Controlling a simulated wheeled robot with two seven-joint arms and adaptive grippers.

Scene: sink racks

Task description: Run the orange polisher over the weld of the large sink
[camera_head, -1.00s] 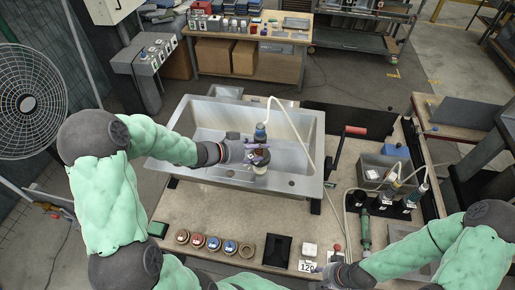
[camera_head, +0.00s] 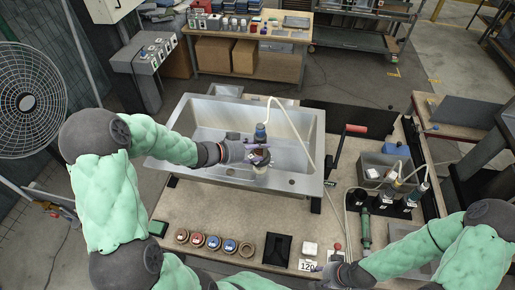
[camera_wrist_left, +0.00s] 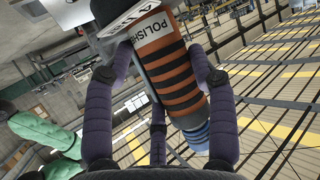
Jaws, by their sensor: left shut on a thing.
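The large sink (camera_head: 308,185) is a steel basin in the middle of the bench in the head view. My left gripper (camera_head: 257,150) is over the sink, shut on the polisher. The polisher's blue end (camera_head: 261,131) points up in the head view, with a pale hose at it. In the left wrist view the polisher (camera_wrist_left: 175,75) has an orange and black striped body and a white label. The gripper's fingers (camera_wrist_left: 160,95) are around it. The polisher's lower end is near the sink's front side; contact and the weld are not clear. My right gripper (camera_head: 328,269) is low at the front; its fingers are too small to judge.
Several coloured discs (camera_head: 214,243) lie in a row in front of the sink. Black holders (camera_head: 398,207) and a grey bin (camera_head: 374,172) stand on the right.

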